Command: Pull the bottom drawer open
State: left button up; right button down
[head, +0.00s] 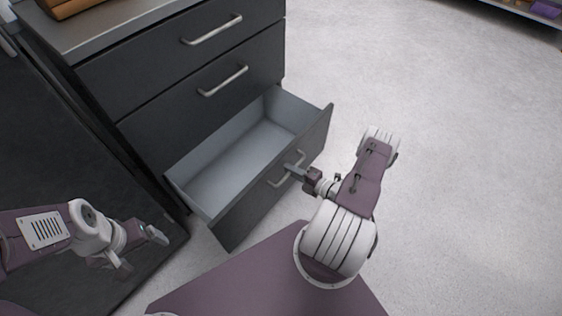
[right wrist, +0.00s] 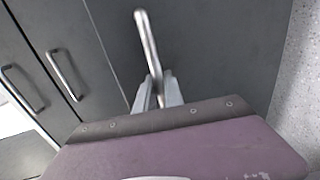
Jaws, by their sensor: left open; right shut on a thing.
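The bottom drawer (head: 268,198) of the dark grey cabinet is pulled out, and its pale grey inside is empty where I can see it. My right gripper (head: 290,169) is shut on the metal bar handle (head: 274,184) on the drawer's front. In the right wrist view the handle (right wrist: 146,40) runs up from between the two fingers of the gripper (right wrist: 158,98). My left gripper (head: 140,248) is open and empty at the lower left, apart from the drawer.
Two upper drawers, the top one (head: 150,62) and the middle one (head: 180,112), are shut, each with a bar handle. A brown object (head: 70,8) lies on the cabinet top. The floor (head: 450,150) to the right is clear.

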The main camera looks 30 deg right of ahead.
pick_arm(q)
jog(key=shift+s+d+r, duration=0.1)
jog(key=shift+s+d, duration=0.05)
jog(key=shift+s, duration=0.3)
pick_arm(e)
jog(key=shift+f+v, duration=0.25)
jog(key=shift+v, duration=1.05)
jog(key=c, duration=1.5)
grip_release()
pick_arm(q)
jog(key=shift+r, duration=0.1)
pick_arm(e)
jog(key=shift+s, duration=0.1)
pick_arm(q)
notch_tip(320, 180, up, 3)
jog(key=p, duration=0.2)
jog(key=shift+f+p, duration=0.2)
jog(key=shift+p, duration=0.2)
pick_arm(e)
jog(key=v, duration=0.9)
